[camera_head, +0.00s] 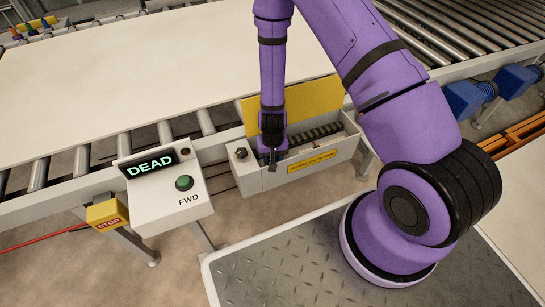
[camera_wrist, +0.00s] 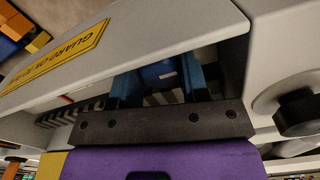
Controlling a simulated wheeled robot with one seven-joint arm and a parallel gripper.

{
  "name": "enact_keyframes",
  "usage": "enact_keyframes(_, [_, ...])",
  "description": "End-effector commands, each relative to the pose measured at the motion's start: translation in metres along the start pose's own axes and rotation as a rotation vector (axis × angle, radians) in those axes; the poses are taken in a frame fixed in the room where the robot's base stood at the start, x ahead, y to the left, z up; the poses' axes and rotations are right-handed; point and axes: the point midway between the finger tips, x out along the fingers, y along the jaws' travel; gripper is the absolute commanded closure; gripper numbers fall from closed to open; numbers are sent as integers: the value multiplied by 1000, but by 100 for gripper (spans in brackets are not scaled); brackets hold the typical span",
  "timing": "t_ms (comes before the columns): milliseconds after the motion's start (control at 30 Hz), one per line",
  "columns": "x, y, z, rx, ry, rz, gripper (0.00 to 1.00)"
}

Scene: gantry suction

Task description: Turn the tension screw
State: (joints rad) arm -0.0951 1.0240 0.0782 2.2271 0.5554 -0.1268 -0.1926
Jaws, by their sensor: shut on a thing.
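My gripper (camera_head: 271,158) reaches down into the open drive box (camera_head: 262,182), near its left end. In the wrist view, my gripper's two blue fingers (camera_wrist: 160,80) stand on either side of a dark blue round part (camera_wrist: 158,72) with a small pale mark and are shut on it. This part may be the tension screw's head; its lower end is hidden. In the head view my gripper hides it. A striped chain or belt (camera_head: 318,134) runs inside the box, to the right of my gripper.
The yellow guard (camera_head: 312,100) stands raised behind the box. A black knob (camera_head: 240,153) sits on the box's left end, close to my gripper. A control box (camera_head: 165,205) shows "DEAD", with a green FWD button and a yellow STOP box (camera_head: 107,215). Roller conveyors lie behind.

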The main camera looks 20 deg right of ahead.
Motion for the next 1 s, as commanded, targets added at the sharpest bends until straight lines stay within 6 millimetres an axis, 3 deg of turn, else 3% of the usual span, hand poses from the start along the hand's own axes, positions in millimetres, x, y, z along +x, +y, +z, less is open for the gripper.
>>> enact_keyframes(33, [0,0,-1,0,2,0,82])
enact_keyframes(67, [0,0,-1,0,2,0,56])
enact_keyframes(167, [0,0,-1,0,2,0,33])
enact_keyframes(567, [-6,0,-1,-2,2,0,33])
enact_keyframes(1000, [-69,0,-1,-2,4,0,33])
